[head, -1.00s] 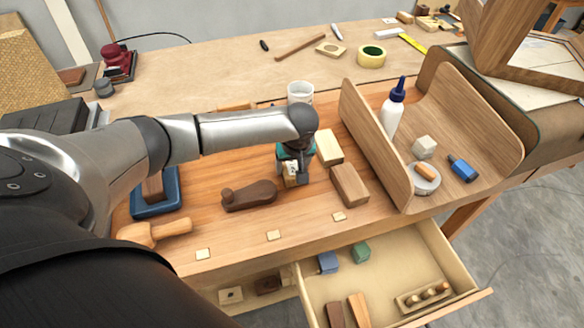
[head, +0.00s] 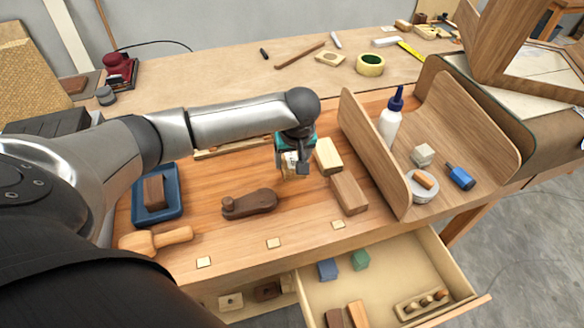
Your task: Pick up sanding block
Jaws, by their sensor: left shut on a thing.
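My left gripper (head: 295,167) is over the middle of the wooden bench and shut on a small tan block (head: 288,166). The block looks like the sanding block, but the fingers and hand cover part of it. I cannot tell clearly how far it is above the bench top. A pale wood block (head: 328,156) and a browner wood block (head: 349,193) lie just right of the gripper. My right gripper is not in view.
A dark wooden plane (head: 250,203) lies left of the gripper. A mallet (head: 155,240) and a blue tray (head: 172,209) are farther left. A curved wooden shelf (head: 374,150) holds a glue bottle (head: 391,120). An open drawer (head: 400,262) juts out in front.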

